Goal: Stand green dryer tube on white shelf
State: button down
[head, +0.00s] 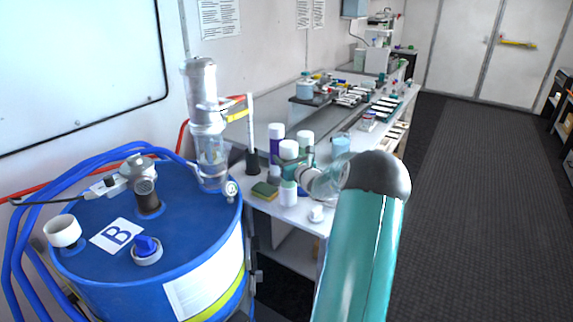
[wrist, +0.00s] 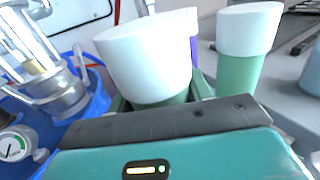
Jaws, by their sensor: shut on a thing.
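The green dryer tube with a white cap stands close in front of my gripper in the wrist view (wrist: 145,62). My gripper (wrist: 160,100) is shut on its green lower part, which is mostly hidden behind the gripper body. In the head view, the held tube's white cap (head: 289,149) seems to show over the white bench, among other bottles. There my gripper (head: 305,165) is small and partly hidden by my arm. The tube looks roughly upright. Whether its base touches a surface is hidden. A white shelf surface (head: 290,250) shows below the bench top.
A second green tube with white cap (wrist: 245,55) stands close at right in the wrist view. A purple bottle (head: 275,145) stands behind. The blue drum (head: 95,235) and glass-metal proportioner (head: 208,130) lie left. A sponge (head: 264,191) lies on the bench edge. The right floor is clear.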

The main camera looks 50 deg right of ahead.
jog(key=shift+f, duration=0.95)
jog(key=shift+s, duration=0.1)
jog(key=c, duration=0.6)
grip_release()
jog(key=shift+f, duration=0.2)
jog(key=shift+r, duration=0.15)
jog(key=shift+s, duration=0.3)
jog(key=v, duration=1.1)
jog(key=shift+s+a, duration=0.1)
jog(key=shift+s, duration=0.05)
